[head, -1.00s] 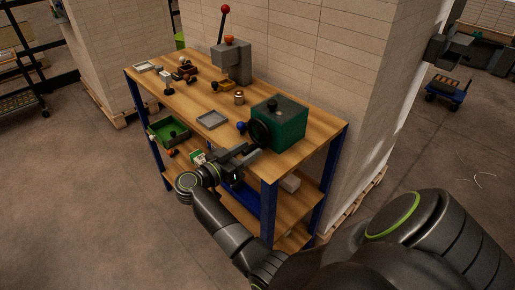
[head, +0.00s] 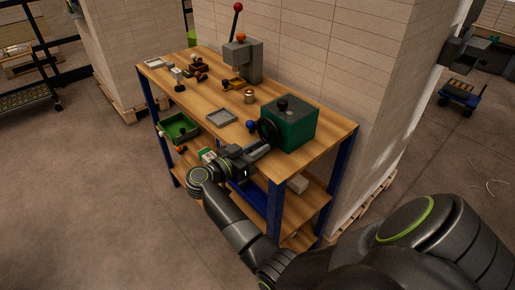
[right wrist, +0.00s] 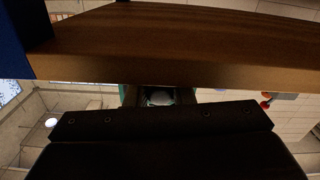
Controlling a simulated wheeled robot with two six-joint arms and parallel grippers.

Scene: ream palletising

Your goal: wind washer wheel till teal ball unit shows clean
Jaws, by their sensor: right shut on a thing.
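The washer is a dark green-teal box (head: 289,128) with a dark knob on top, at the near right end of the workbench. Its black wheel (head: 267,131) stands on the box's left side. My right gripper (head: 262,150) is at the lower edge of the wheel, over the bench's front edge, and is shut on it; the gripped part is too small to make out. In the right wrist view the gripper's dark body fills the bottom, and the space between its jaws is mostly hidden. A small blue ball (head: 251,125) lies left of the wheel. I cannot make out a teal ball unit. My left gripper is out of view.
The wooden workbench (head: 215,96) also bears a grey tray (head: 221,117), a small jar (head: 249,96) and a grey press (head: 243,60) with a red-knobbed lever. A green bin (head: 181,128) sits on the lower shelf. A tiled wall stands close behind.

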